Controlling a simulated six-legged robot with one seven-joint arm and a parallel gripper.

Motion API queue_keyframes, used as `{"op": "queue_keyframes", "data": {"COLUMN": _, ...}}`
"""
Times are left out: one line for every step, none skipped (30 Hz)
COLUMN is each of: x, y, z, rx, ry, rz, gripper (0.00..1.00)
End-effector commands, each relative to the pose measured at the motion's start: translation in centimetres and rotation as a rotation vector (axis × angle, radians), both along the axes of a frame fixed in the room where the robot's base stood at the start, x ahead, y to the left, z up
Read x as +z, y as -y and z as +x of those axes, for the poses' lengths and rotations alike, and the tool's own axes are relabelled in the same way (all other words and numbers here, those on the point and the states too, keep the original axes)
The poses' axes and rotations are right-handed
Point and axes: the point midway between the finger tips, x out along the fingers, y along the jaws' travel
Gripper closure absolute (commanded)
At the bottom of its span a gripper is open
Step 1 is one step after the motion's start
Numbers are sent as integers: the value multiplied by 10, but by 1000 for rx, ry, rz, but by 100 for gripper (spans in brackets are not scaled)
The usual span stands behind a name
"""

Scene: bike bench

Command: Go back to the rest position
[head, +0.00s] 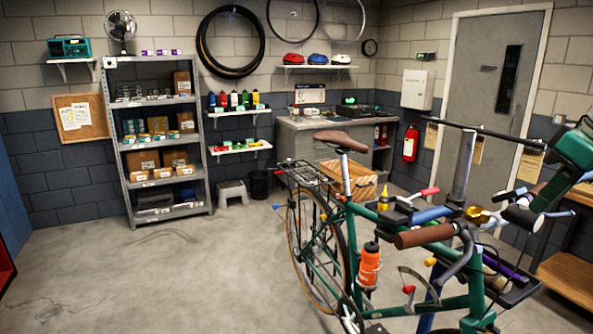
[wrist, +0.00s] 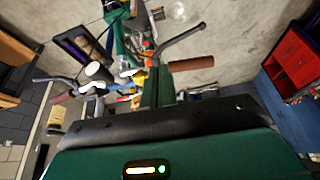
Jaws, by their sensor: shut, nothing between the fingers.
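My gripper (head: 543,203) shows at the right edge of the head view, dark green, pointing down and to the left near the bicycle's handlebar. In the wrist view my gripper's green fingers (wrist: 158,72) are together, with nothing between them. The green bicycle (head: 474,303) stands on the right of the head view, with a brown saddle (head: 342,141), a brown handlebar grip (head: 424,236) and an orange bottle (head: 369,267) on its frame. The handlebar's brown grip (wrist: 192,64) is beside the fingers in the wrist view; I cannot tell the exact gap.
A tool tray (head: 408,212) and a clamp post (head: 463,167) stand close by the bicycle. A wooden bench (head: 572,278) is at the right edge. A loaded grey shelf (head: 125,187) stands against the back wall. The floor (head: 170,285) at left is clear.

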Motion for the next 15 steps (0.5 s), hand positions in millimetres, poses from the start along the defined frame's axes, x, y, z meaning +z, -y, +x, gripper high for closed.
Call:
{"op": "queue_keyframes", "data": {"x": -7, "y": -10, "z": 3, "rx": -7, "ry": -3, "rz": 5, "gripper": 100}}
{"op": "queue_keyframes", "data": {"x": -11, "y": -15, "z": 4, "rx": -17, "ry": -2, "rz": 7, "gripper": 100}}
{"op": "queue_keyframes", "data": {"x": -17, "y": -22, "z": 6, "rx": -29, "ry": -5, "rz": 9, "gripper": 100}}
{"op": "queue_keyframes", "data": {"x": -21, "y": -28, "z": 7, "rx": -38, "ry": -6, "rz": 11, "gripper": 100}}
{"op": "queue_keyframes", "data": {"x": -26, "y": -34, "z": 8, "rx": -48, "ry": -8, "rz": 13, "gripper": 100}}
{"op": "queue_keyframes", "data": {"x": -33, "y": -43, "z": 9, "rx": -61, "ry": -9, "rz": 16, "gripper": 100}}
{"op": "queue_keyframes", "data": {"x": -39, "y": -50, "z": 10, "rx": -71, "ry": -10, "rz": 16, "gripper": 100}}
{"op": "queue_keyframes", "data": {"x": -45, "y": -58, "z": 10, "rx": -81, "ry": -12, "rz": 18, "gripper": 100}}
{"op": "queue_keyframes", "data": {"x": -55, "y": -69, "z": 11, "rx": -97, "ry": -13, "rz": 19, "gripper": 100}}
{"op": "queue_keyframes", "data": {"x": -63, "y": -78, "z": 11, "rx": -109, "ry": -15, "rz": 19, "gripper": 100}}
{"op": "queue_keyframes", "data": {"x": -71, "y": -89, "z": 10, "rx": -120, "ry": -14, "rz": 19, "gripper": 100}}
{"op": "queue_keyframes", "data": {"x": -85, "y": -103, "z": 9, "rx": -138, "ry": -14, "rz": 18, "gripper": 100}}
{"op": "queue_keyframes", "data": {"x": -95, "y": -115, "z": 7, "rx": -151, "ry": -13, "rz": 17, "gripper": 100}}
{"op": "queue_keyframes", "data": {"x": -106, "y": -126, "z": 6, "rx": -164, "ry": -10, "rz": 15, "gripper": 100}}
{"op": "queue_keyframes", "data": {"x": -121, "y": -141, "z": 2, "rx": -181, "ry": -6, "rz": 11, "gripper": 100}}
